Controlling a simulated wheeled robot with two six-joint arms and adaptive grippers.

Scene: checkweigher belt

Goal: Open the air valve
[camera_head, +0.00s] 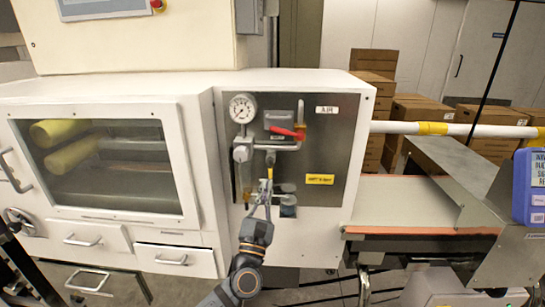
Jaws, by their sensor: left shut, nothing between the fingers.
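The steel air panel (335,150) is set in the white machine's front, with a small AIR label (327,110) at its top. A red lever (285,132) lies almost level across the pipework, below a grey box. A small yellow handle (269,172) hangs upright below the pipe. I cannot tell from the picture which of these is the air valve's handle. My left gripper (267,190) is shut and empty, pointing up in front of the lower panel, just below the yellow handle. Whether it touches anything is unclear. My right gripper is not in view.
A round pressure gauge (242,108) and a filter bowl (243,178) sit at the panel's left. A yellow label (320,179) is on its right. A windowed door (100,160) is to the left. The conveyor belt (420,190) and a blue box (530,187) are to the right.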

